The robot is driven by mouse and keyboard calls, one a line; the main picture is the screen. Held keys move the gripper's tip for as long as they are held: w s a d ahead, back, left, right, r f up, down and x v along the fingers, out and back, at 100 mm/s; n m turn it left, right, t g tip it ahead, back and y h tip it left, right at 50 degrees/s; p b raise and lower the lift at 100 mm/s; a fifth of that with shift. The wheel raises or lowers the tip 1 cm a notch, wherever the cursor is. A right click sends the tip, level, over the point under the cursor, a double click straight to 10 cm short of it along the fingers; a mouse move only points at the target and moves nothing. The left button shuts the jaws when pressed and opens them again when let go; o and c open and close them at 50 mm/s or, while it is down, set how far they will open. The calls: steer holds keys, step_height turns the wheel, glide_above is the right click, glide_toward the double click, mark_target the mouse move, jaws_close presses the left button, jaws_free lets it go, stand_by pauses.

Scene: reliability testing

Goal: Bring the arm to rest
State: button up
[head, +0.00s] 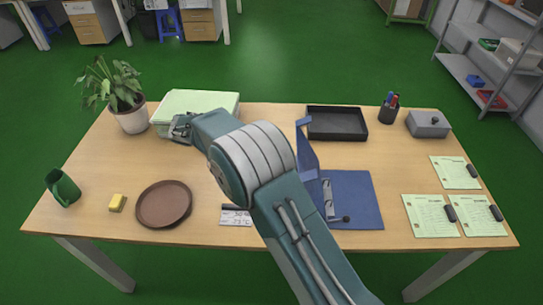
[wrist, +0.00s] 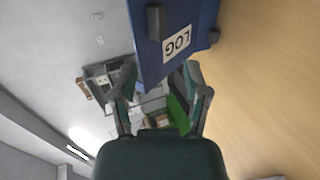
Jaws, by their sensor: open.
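My arm crosses the head view from the bottom right to the upper left. My gripper (head: 180,128) is over the left part of the table, right at the front edge of a pale green box or stack (head: 200,103); I cannot tell whether they touch. In the wrist view my gripper (wrist: 161,108) has its two fingers spread with a gap between them, and nothing is held in it. A blue binder face marked LOG (wrist: 178,35) stands beyond the fingers there.
On the wooden table (head: 400,150) are a potted plant (head: 120,95), a green cup (head: 63,188), a yellow block (head: 117,203), a brown round tray (head: 164,204), an open blue binder (head: 358,198), a black tray (head: 337,123), a pen holder (head: 389,108) and a grey box (head: 428,124).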

steer(key=shift+a+r, duration=0.15)
steer(key=shift+a, duration=0.05)
stand_by(0.4)
steer(key=s+d+r+y, duration=0.75)
steer(key=d+r, duration=0.35)
steer(key=d, duration=0.3)
steer(key=s+d+t+y, duration=0.3)
steer(key=s, duration=0.6)
steer(key=s+d+r+t+y, duration=0.1)
steer(key=s+d+t+y, duration=0.2)
steer(key=s, duration=0.7)
steer(key=shift+r, duration=0.3)
